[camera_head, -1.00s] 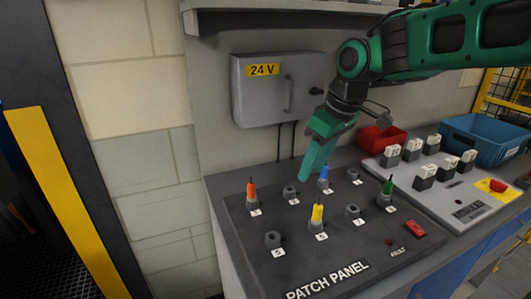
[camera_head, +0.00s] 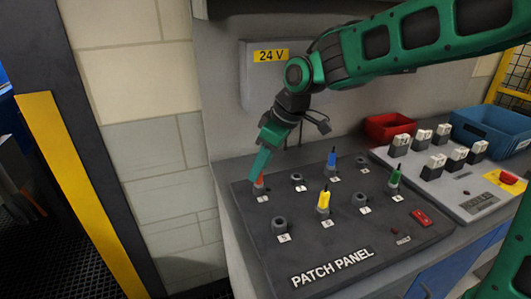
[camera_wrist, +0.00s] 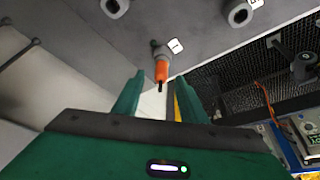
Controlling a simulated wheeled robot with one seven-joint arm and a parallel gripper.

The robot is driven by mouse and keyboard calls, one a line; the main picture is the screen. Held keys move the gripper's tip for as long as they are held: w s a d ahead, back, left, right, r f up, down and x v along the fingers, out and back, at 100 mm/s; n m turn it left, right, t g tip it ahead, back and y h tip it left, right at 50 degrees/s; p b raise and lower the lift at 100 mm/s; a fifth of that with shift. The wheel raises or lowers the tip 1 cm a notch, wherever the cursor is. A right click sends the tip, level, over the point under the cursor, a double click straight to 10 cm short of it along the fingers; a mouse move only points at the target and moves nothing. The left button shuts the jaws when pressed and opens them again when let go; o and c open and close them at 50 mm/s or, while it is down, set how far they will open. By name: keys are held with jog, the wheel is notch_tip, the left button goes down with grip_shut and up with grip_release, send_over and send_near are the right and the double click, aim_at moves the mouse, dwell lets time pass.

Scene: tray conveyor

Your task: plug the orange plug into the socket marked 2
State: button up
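The orange plug (camera_head: 259,182) stands upright in the back-left socket of the patch panel (camera_head: 262,225). My gripper (camera_head: 260,168) is just above it, its fingers hiding much of the plug in the head view. In the wrist view the orange plug (camera_wrist: 161,71) shows between and beyond the tips of my open gripper (camera_wrist: 158,82), with no clear contact. The empty socket (camera_head: 297,180) just right of the plug has a label that seems to read 2, though it is small.
A blue plug (camera_head: 332,160), a yellow plug (camera_head: 324,200) and a green plug (camera_head: 395,176) stand in other sockets. Empty sockets include the front-left one (camera_head: 280,225). A 24 V box (camera_head: 258,85) hangs behind. A red bin (camera_head: 388,126) and blue bin (camera_head: 490,130) stand right.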

jog(key=shift+x, duration=1.05)
grip_shut()
jog(key=shift+r, duration=0.3)
jog(key=shift+r, duration=0.35)
jog(key=shift+r, duration=1.15)
jog(key=shift+r, duration=1.85)
